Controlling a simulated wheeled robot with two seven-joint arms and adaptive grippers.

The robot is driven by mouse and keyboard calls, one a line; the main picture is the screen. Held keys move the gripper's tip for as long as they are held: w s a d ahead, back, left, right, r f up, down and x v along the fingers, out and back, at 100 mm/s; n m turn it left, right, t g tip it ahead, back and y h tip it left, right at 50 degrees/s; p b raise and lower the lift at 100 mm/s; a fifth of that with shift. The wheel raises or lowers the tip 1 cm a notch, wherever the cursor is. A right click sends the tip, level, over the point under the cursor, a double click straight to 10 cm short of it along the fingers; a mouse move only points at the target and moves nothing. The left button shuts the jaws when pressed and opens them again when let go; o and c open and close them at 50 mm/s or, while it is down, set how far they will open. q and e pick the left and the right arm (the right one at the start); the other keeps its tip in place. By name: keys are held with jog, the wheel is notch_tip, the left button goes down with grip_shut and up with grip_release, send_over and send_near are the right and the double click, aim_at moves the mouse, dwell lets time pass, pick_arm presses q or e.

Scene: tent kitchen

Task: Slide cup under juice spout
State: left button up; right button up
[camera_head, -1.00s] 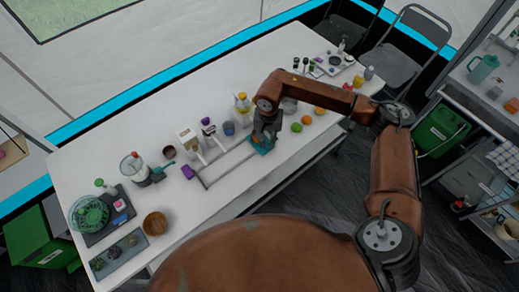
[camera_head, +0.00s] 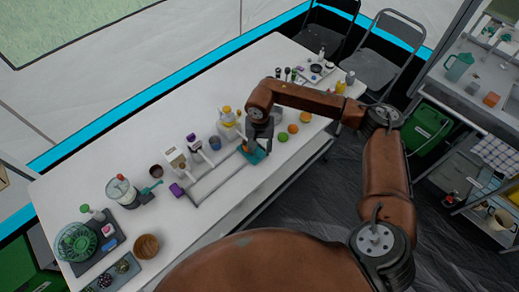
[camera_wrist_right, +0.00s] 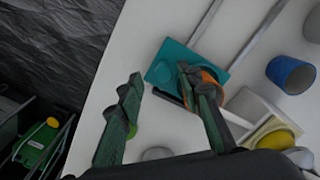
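An orange, round-rimmed item (camera_wrist_right: 210,76), probably the cup, rests on the teal sliding plate (camera_wrist_right: 164,62) and is mostly hidden by one finger. The plate (camera_head: 257,156) sits at the right end of two pale rails on the white table. My right gripper (camera_wrist_right: 160,76) is over the plate's near side, fingers apart; one finger overlaps the orange item, the other is clear of it. I cannot tell whether it touches. Dispensers with a yellow top (camera_head: 228,112), a purple top (camera_head: 191,138) and a brownish front (camera_head: 175,158) stand behind the rails. My left gripper is out of view.
A blue cup (camera_head: 214,143) stands between dispensers. A purple block (camera_head: 177,190) is at the rails' left end. Green (camera_head: 283,137) and orange fruit (camera_head: 293,128) lie right of the plate. A brown bowl (camera_head: 146,246) stands at front left. Bare table lies before the rails.

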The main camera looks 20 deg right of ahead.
jog(key=shift+a, duration=0.1)
jog(key=shift+r, duration=0.2)
notch_tip(320, 180, up, 12)
jog(key=shift+f, duration=0.15)
jog(key=shift+f, duration=0.1)
dwell(0.6)
